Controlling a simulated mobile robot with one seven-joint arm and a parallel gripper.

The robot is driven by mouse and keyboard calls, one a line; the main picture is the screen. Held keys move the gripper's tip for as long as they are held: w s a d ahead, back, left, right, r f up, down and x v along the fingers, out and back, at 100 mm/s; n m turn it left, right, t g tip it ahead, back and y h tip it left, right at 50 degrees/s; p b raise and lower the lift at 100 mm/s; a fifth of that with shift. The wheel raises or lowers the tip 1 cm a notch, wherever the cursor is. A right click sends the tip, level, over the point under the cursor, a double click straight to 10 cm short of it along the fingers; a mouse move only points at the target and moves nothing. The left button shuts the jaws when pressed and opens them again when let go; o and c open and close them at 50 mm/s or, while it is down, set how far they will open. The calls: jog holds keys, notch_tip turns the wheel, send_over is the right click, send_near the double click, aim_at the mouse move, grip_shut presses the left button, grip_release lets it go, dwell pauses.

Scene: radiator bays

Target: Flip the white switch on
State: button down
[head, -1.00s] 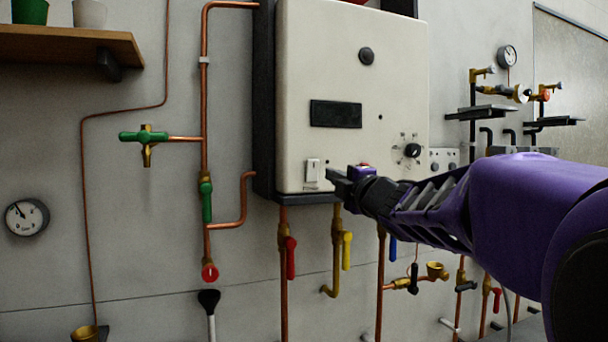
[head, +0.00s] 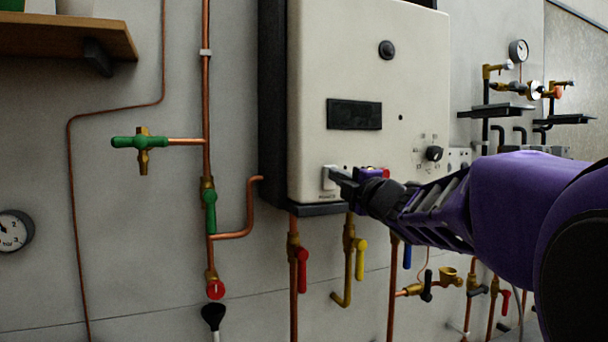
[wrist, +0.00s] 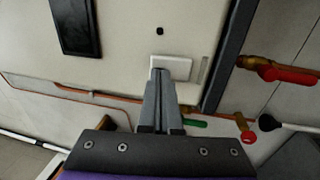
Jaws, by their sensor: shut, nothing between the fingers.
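The white switch (head: 327,178) is a small upright rocker low on the left of the cream boiler front (head: 350,60). In the wrist view the switch (wrist: 172,63) shows as a white plate just beyond the fingertips. My gripper (head: 340,176) is shut and empty. Its tips are at the right side of the switch in the head view and overlap its edge in the wrist view (wrist: 160,75). They look very close to it or touching; I cannot tell which. The fingers hide part of the switch, so its position is unclear.
A black display (head: 354,114) and a black dial (head: 434,153) are on the boiler. Copper pipes with a red valve handle (head: 302,270) and a yellow one (head: 360,258) hang below it. A green valve (head: 209,210) is to the left. The air before the panel is clear.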

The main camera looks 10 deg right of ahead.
jog(key=shift+w, duration=0.2)
jog(key=shift+a+r, duration=0.1)
jog(key=shift+w+r, duration=0.15)
dwell(0.4)
